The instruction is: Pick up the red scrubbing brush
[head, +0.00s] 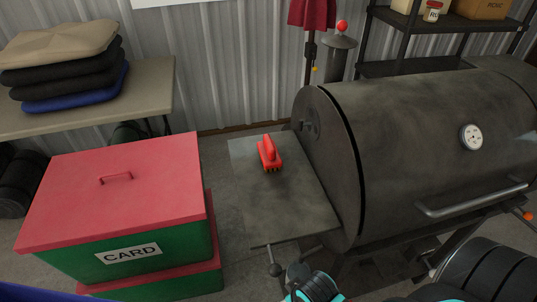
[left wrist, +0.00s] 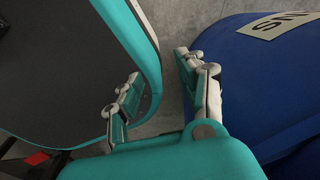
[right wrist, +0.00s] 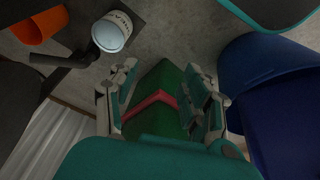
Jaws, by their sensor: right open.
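The red scrubbing brush (head: 268,152) rests on the grey side shelf (head: 300,205) of the black barrel grill, with its looped handle up. It is apart from both grippers and I cannot make it out in either wrist view. My left gripper (left wrist: 160,66) is open and empty, with floor and a blue bin past its fingers. My right gripper (right wrist: 161,68) is open and empty, with a green and red box beyond its fingers. Neither gripper's fingers show in the head view; only a teal and black part of my arm shows at the bottom edge.
The grill (head: 420,130) fills the right. A green box with a red lid (head: 120,185), labelled CARD, stands left of the shelf. A table (head: 150,85) holds folded cushions. A blue bin (left wrist: 265,85) is near my left gripper. A white can (right wrist: 112,32) hangs or stands near my right gripper.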

